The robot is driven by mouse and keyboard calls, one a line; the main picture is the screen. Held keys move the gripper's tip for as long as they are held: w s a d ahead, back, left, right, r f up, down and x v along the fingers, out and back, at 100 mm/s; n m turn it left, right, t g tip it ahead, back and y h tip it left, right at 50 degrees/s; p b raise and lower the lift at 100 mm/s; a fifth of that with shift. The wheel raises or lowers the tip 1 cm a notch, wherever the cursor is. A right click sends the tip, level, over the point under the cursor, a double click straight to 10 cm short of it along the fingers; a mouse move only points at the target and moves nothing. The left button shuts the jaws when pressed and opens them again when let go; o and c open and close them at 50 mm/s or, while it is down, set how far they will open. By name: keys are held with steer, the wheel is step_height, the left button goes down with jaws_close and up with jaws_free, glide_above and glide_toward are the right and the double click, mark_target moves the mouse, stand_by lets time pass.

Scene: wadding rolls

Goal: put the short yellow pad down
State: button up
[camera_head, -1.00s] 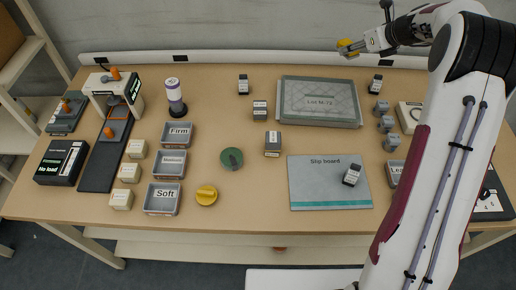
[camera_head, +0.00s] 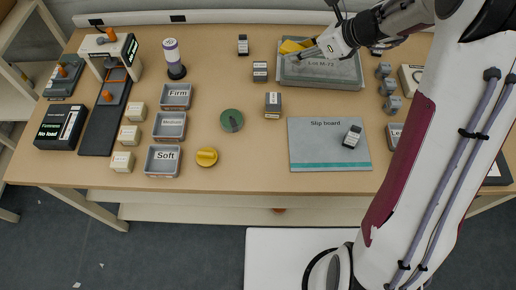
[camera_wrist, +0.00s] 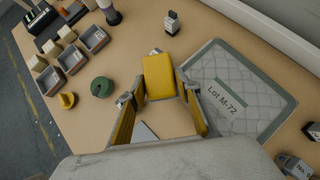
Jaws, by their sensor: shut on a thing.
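My gripper (camera_head: 300,47) is shut on a short yellow pad (camera_head: 291,46), near the back of the table by the left end of the Lot M-72 tray. In the wrist view the yellow pad (camera_wrist: 158,77) sits between the fingertips of my gripper (camera_wrist: 156,92), its broad face toward the camera. It appears held above the table; how high I cannot tell. The grey quilted Lot M-72 tray (camera_wrist: 262,78) lies to its right in that view. My gripper's fingers and wrist hide part of the tray in the head view.
Firm (camera_head: 176,107), Medium (camera_head: 170,139) and Soft (camera_head: 150,172) bins stand at left. A green disc (camera_head: 231,121), a yellow round piece (camera_head: 206,157) and small labelled blocks (camera_head: 273,114) stand mid-table. The Slip board (camera_head: 303,160) has one block on it. Bare wood lies between.

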steer(key=s+a+f+n+g, duration=0.1)
steer(key=s+a+n, duration=0.1)
steer(key=s, duration=0.6)
steer(key=s+a+f+n+g+y, duration=0.1)
steer(key=s+a+f+n+g, duration=0.1)
steer(key=s, duration=0.5)
steer(key=s+a+f+n+g, duration=0.1)
steer(key=s+a, duration=0.3)
steer(key=s, duration=0.4)
steer(key=shift+s+a+f+n+g+y, duration=0.3)
steer(key=shift+a+f+n+g+y, duration=0.1)
steer(key=shift+n, duration=0.5)
steer(key=shift+f, duration=0.1)
steer(key=shift+f, duration=2.8)
steer(key=shift+f, duration=2.1)
steer(key=shift+f, duration=0.1)
